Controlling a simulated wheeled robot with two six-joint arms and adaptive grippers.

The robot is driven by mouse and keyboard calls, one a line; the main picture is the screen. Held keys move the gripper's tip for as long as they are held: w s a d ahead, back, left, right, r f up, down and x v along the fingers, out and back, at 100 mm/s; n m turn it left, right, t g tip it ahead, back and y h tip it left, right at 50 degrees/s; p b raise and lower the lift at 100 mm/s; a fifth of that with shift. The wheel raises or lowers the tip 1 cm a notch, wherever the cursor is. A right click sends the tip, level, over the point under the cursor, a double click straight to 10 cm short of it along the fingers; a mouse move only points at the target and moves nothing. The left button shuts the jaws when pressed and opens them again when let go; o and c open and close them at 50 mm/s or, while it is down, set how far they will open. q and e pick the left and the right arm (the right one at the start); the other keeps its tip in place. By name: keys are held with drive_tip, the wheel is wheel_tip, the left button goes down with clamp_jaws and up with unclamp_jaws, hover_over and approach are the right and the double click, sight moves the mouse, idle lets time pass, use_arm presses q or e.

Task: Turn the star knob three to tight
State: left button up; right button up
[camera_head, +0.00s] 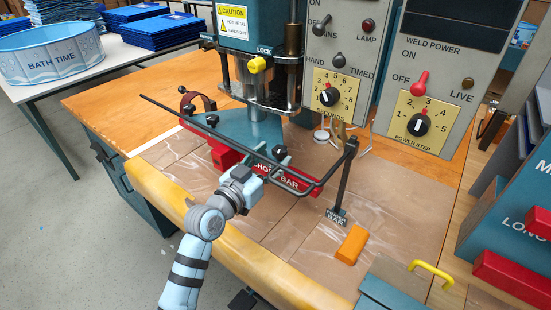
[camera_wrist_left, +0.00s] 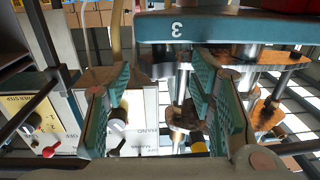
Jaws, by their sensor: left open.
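A teal plate edge marked with an upside-down "3" (camera_wrist_left: 178,29) fills the top of the left wrist view. A dark grey knob-like part (camera_wrist_left: 158,63) sits just beside that mark, partly shadowed; I cannot make out a star shape. My left gripper (camera_head: 276,160) is at the front of the press, by the black clamp bar. In the left wrist view its two teal ribbed fingers (camera_wrist_left: 168,105) stand wide apart, with nothing held between them. The knob-like part lies beyond the fingertips, apart from them. In the head view the arm and bar partly hide this spot. My right gripper is not shown.
A long black bar (camera_head: 200,129) crosses close to my left gripper, ending at an upright post (camera_head: 345,180). Control panels (camera_head: 433,60) stand behind.

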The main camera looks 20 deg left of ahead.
use_arm(q)
drive_tip(key=shift+w+d, duration=0.2)
drive_tip(key=shift+w, duration=0.5)
drive_tip(key=shift+s+r, duration=0.1)
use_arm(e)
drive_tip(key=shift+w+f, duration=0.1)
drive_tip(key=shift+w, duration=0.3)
